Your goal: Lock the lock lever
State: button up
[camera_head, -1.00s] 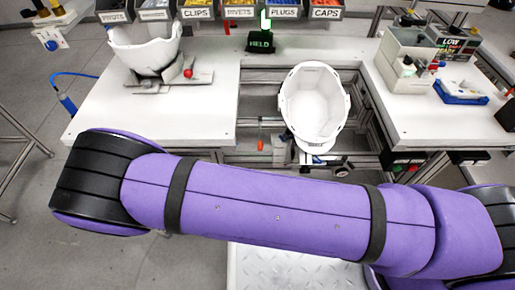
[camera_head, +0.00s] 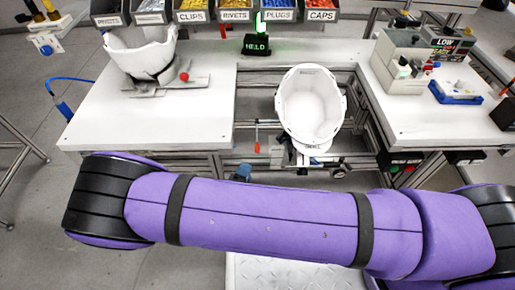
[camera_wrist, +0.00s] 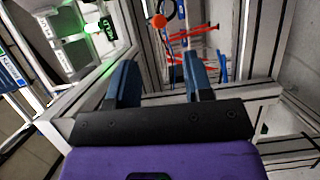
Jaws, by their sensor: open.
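A lever with an orange-red grip (camera_head: 257,147) hangs at the near left of the white helmet shell (camera_head: 312,105) in the head view. I take it to be the lock lever; whether it is locked cannot be told. In the wrist view an orange ball (camera_wrist: 158,20) shows near the top, beside a dark ring; I cannot tell whether it belongs to the lever. My gripper (camera_wrist: 158,72) is open and empty, its two blue fingers apart below the orange ball. In the head view my purple arm hides most of it; a blue piece just above the arm appears to be a fingertip.
A second white shell (camera_head: 141,52) sits in a fixture with a red knob (camera_head: 184,76) on the left table (camera_head: 110,125). A green-lit HELD sign (camera_head: 257,44) stands behind. Metal frame rails (camera_wrist: 265,90) and red and blue rods (camera_wrist: 190,35) crowd the wrist view.

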aim_at(257, 146)
jog(key=w+d+m, duration=0.1)
jog(key=w+m, duration=0.1)
jog(key=w, duration=0.1)
jog(key=w+d+m, duration=0.2)
jog(key=w, duration=0.2)
jog(key=w+d+m, duration=0.1)
jog(key=w+m, duration=0.1)
jog(key=w, duration=0.1)
jog(key=shift+w+d+f+t+y, duration=0.1)
jog(key=shift+w+d+t+y, duration=0.1)
jog(key=shift+d+t+y, duration=0.15)
dwell(0.3)
grip_shut()
